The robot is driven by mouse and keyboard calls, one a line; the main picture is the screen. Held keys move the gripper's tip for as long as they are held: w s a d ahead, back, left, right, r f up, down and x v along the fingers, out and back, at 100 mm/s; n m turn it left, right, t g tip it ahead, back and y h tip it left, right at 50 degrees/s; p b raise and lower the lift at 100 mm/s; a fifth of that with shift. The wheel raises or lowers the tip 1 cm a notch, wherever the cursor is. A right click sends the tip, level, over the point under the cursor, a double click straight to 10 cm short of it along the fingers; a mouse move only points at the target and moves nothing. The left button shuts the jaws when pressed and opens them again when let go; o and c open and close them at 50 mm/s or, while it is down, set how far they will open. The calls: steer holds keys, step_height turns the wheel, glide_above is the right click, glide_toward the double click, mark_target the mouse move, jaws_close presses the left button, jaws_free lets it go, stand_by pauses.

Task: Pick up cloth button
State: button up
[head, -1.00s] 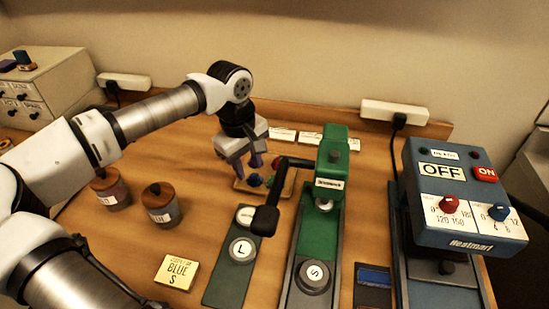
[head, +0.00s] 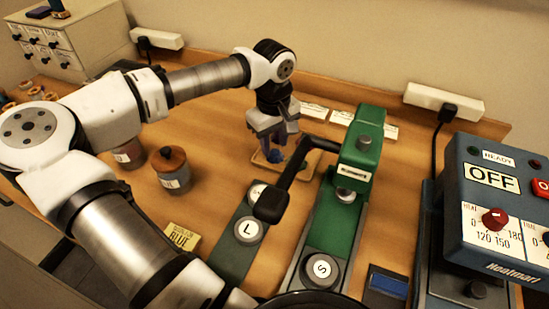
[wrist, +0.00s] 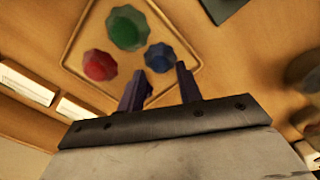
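A shallow wooden tray (wrist: 75,38) holds three faceted, button-like pieces in the wrist view: a red one (wrist: 99,65), a larger green one (wrist: 127,28) and a blue one (wrist: 160,57). Which of them is the cloth button I cannot tell. My gripper (wrist: 160,78) is open and empty, its two purple fingers apart. The blue piece shows just past the fingertips, between them in the picture. In the head view my gripper (head: 280,147) hangs over the tray, with the blue piece (head: 276,155) beneath it; the other pieces are mostly hidden there.
A green press (head: 352,165) with a black handle (head: 272,203) stands close to the right of my gripper. A blue control box (head: 492,215) is at the far right. Wooden-lidded jars (head: 171,167) stand left. White label cards (head: 314,112) lie behind the tray.

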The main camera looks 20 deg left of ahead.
mark_target(274, 152)
steer(key=shift+s+f, duration=0.2)
steer(key=shift+f, duration=0.35)
steer(key=shift+s+f, duration=0.15)
steer(key=shift+f, duration=0.35)
steer(key=shift+w+d+f, duration=0.1)
steer(key=shift+w+d, duration=0.1)
steer(key=c, duration=0.7)
step_height(274, 152, up, 10)
steer(key=p, duration=0.5)
steer(key=shift+f, duration=0.2)
steer(key=shift+c, duration=0.2)
steer(key=shift+s+a, duration=0.1)
steer(key=shift+s, duration=0.1)
